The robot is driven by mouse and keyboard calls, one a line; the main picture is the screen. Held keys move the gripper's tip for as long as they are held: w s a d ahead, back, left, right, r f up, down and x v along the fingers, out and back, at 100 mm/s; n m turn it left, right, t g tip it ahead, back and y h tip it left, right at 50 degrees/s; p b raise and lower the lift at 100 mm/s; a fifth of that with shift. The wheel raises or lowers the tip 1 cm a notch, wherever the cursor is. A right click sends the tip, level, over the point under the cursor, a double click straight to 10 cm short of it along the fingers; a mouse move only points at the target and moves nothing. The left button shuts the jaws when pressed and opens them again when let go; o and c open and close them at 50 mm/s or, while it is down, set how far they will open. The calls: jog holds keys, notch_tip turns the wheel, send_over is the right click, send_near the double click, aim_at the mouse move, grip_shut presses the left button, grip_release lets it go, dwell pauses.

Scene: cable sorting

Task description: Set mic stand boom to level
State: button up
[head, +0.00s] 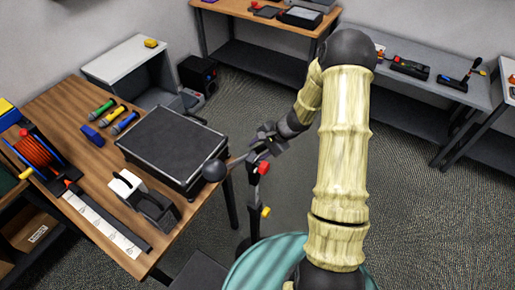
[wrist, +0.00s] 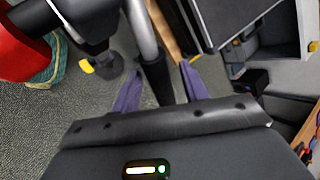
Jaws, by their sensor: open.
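The mic stand (head: 254,190) stands beside the wooden table, with a red knob (head: 262,168) near its top and a yellow knob (head: 266,211) lower down. Its boom (head: 238,161) runs from a dark round end (head: 214,170) at left towards my gripper (head: 266,139); its exact tilt is hard to tell. In the wrist view, the grey boom tube (wrist: 141,30) and its dark sleeve (wrist: 157,78) lie between the open purple fingers of my gripper (wrist: 158,74), with gaps on both sides. The red knob (wrist: 20,48) is large at upper left. My gripper hides the boom's other end in the head view.
A black flight case (head: 175,145) lies on the wooden table (head: 75,105) close to the boom's round end. Microphones, a cable reel (head: 35,148) and a label strip (head: 105,222) are also there. Open carpet (head: 415,200) lies to the right.

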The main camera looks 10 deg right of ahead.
jog(key=shift+w+a+f, duration=0.15)
jog(key=shift+a+f, duration=0.15)
jog(key=shift+f, duration=0.2)
grip_shut()
